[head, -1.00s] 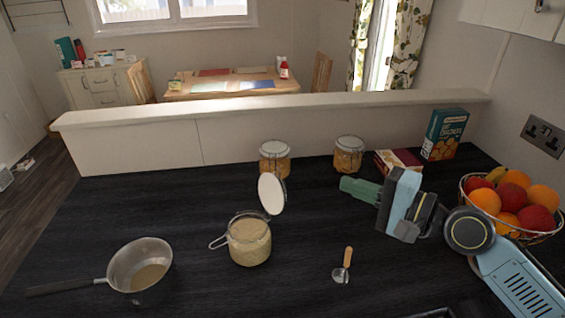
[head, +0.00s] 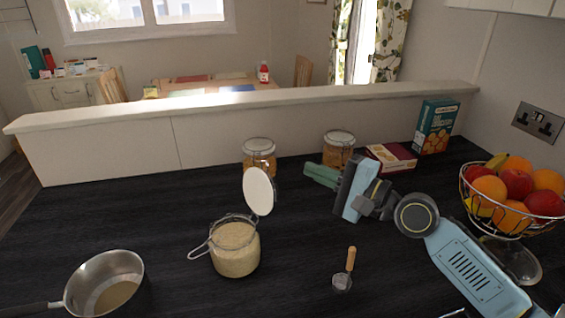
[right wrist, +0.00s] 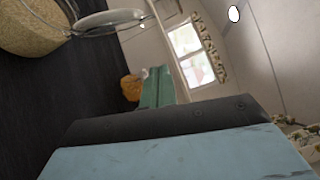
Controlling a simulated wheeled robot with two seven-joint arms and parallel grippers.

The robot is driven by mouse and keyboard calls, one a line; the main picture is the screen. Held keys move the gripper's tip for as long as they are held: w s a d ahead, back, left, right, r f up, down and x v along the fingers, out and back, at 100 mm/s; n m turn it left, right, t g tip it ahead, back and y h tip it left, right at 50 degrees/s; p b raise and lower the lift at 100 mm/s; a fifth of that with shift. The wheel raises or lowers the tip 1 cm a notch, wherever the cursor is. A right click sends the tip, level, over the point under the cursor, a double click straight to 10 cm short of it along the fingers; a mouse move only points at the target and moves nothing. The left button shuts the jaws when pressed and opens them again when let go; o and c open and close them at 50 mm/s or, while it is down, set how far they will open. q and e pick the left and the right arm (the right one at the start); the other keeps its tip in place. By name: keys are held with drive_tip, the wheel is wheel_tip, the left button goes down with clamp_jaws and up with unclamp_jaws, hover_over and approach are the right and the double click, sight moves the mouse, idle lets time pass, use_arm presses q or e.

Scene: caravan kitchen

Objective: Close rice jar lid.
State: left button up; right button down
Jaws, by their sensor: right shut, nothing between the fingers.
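The rice jar (head: 235,250) stands upright on the dark counter, full of pale grains. Its round white lid (head: 259,191) is open, standing up on its hinge at the jar's far right rim. A wire clasp sticks out to the left. In the right wrist view the jar (right wrist: 28,24) is at the upper left, with the lid (right wrist: 108,18) beside it. My right gripper (head: 321,175) is to the right of the lid, apart from it, with its green fingers shut and empty, pointing left. The fingers also show in the right wrist view (right wrist: 156,88). My left gripper is not in view.
Two closed jars (head: 259,157) (head: 339,149) stand near the back ledge. Boxes (head: 391,157) (head: 434,126) are at the back right. A wire fruit basket (head: 510,218) is beside my right arm. A saucepan (head: 106,283) is at front left, a small scoop (head: 344,276) at front.

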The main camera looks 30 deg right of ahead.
sight(262, 186)
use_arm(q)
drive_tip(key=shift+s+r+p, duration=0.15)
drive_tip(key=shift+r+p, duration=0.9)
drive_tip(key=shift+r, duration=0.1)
use_arm(e)
drive_tip(key=w+a+r, duration=0.1)
drive_tip(key=w+a, duration=0.2)
drive_tip(key=a, duration=0.3)
drive_tip(key=shift+w, duration=0.2)
